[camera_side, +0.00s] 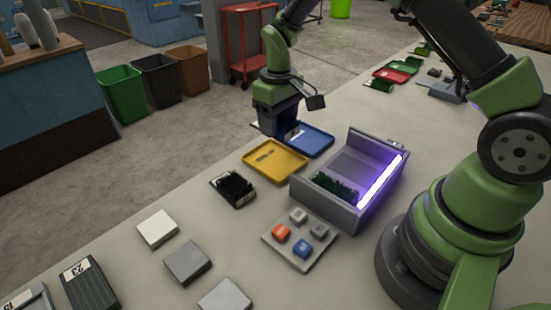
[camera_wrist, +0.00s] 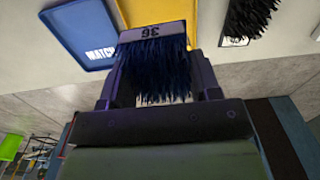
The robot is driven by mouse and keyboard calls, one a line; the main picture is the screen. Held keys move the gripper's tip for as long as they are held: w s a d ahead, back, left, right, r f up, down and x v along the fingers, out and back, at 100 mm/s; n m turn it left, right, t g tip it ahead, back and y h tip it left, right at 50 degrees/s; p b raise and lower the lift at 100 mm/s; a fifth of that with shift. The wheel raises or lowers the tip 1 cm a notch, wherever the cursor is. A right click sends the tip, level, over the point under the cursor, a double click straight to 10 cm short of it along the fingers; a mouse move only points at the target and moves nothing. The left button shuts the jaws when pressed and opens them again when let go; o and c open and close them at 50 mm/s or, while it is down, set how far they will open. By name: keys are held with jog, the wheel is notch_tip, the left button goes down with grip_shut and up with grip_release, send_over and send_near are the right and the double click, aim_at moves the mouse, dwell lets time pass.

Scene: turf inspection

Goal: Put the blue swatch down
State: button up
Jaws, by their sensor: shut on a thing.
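My gripper (camera_side: 278,122) points down at the far edge of the bench, beside the blue tray (camera_side: 315,140). In the wrist view my gripper (camera_wrist: 155,78) is shut on the blue swatch (camera_wrist: 152,72), a tuft of dark blue fibres on a pale backing labelled 36. In the side view the swatch is mostly hidden by the gripper. The blue tray (camera_wrist: 84,34), marked MATCH, is empty where it shows. The yellow tray (camera_side: 275,161) lies next to it and also shows behind the swatch in the wrist view (camera_wrist: 208,22). I cannot tell whether the swatch touches anything.
A grey box with a lit violet lamp (camera_side: 381,182) holds a green swatch (camera_side: 336,187). A button panel (camera_side: 300,258) stands in front. A black swatch (camera_side: 232,188) and several flat tiles lie to the left. Bins (camera_side: 122,92) stand on the floor beyond the bench.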

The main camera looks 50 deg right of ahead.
aim_at(278, 164)
notch_tip(278, 164, down, 9)
jog(key=shift+f, duration=0.1)
dwell(0.3)
jog(key=shift+f, duration=0.1)
jog(key=o, duration=0.7)
